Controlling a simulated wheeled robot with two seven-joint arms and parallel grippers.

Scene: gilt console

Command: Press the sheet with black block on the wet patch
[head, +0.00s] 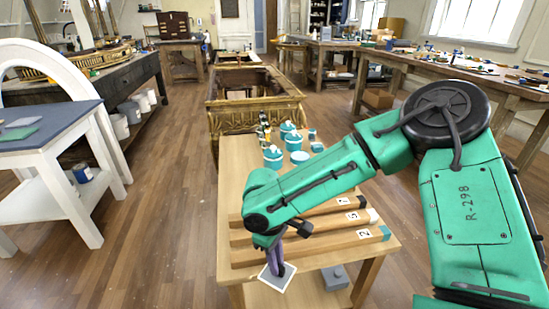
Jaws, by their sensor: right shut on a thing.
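My right gripper (276,268) reaches down at the near front edge of the wooden table (240,165). It is shut on a small white square sheet (287,281), which lies tilted around the fingertips. I cannot tell whether the sheet touches anything beneath. My left gripper is out of view.
Wooden bars with number tags (340,235) lie across the table's near half. Teal-lidded jars (273,155) stand at its far end. A grey object (335,278) sits below the tabletop. A white stand (75,190) is at left; open floor lies between.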

